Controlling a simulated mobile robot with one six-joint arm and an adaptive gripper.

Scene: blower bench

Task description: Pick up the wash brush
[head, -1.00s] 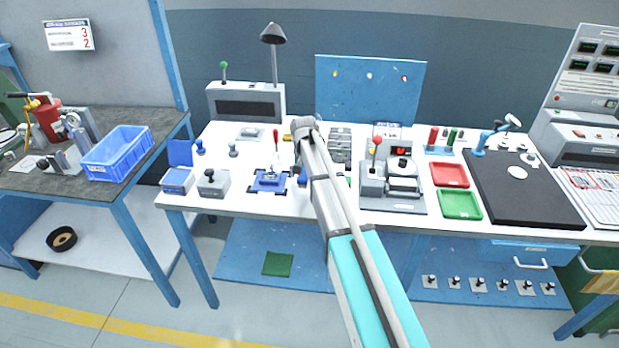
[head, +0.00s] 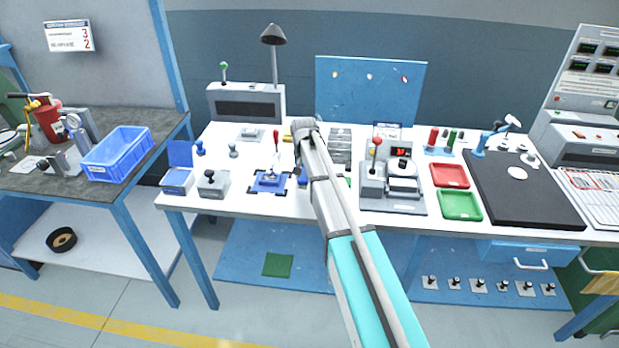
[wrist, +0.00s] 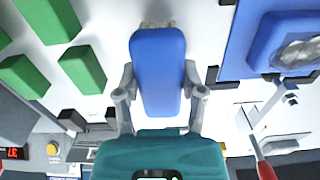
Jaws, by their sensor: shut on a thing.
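The wash brush shows in the wrist view as a long blue block (wrist: 158,75) with pale bristles just visible at its far end. My gripper (wrist: 159,90) is shut on it, with one grey finger against each long side. In the head view my arm hides most of the gripper and brush; a small blue patch (head: 302,178) shows at the arm's left edge. I cannot tell whether the brush touches the bench top.
A blue fixture (head: 268,183) with a grey part stands close left of my arm; its red lever (head: 276,140) rises behind. Several green blocks (wrist: 80,68) lie near the brush. A grey gauge station (head: 392,195) stands right of my arm, beside red (head: 450,175) and green trays (head: 460,205).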

